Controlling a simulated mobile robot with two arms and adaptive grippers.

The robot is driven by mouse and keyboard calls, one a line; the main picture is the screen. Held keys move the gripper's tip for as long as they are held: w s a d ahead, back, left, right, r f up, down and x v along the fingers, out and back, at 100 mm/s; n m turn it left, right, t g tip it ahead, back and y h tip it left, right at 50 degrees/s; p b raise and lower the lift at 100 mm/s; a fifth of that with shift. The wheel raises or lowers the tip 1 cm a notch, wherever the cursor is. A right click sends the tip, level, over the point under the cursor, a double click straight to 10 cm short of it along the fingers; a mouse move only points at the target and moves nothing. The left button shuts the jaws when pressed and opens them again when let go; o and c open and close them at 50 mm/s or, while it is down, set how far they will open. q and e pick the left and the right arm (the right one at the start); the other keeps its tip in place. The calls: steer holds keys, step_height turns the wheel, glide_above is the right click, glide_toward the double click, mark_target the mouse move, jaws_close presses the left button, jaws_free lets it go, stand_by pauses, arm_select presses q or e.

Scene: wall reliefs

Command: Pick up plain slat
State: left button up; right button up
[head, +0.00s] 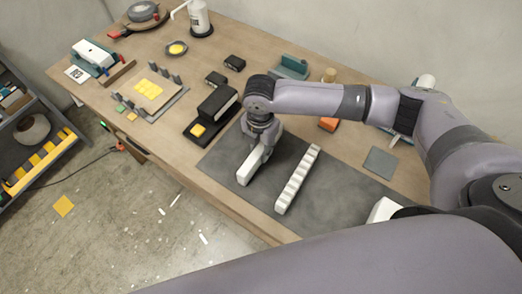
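A plain white slat (247,170) is on the dark grey mat near its left end, with a smooth top and its near end toward the front edge. My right gripper (259,146) points down over the far part of this slat, with its fingers at the slat. The gripper hides the slat's far end, and I cannot tell whether the fingers are closed on it or whether it touches the mat. A second white slat with notches (297,181) lies to the right on the mat. My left gripper is not in view.
A black block device (217,107) stands just left of the mat (330,207). A grey square plate (380,162) and an orange item (329,124) lie to the right. A wall runs behind the table.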

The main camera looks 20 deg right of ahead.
jaws_close()
stand_by(0.3)
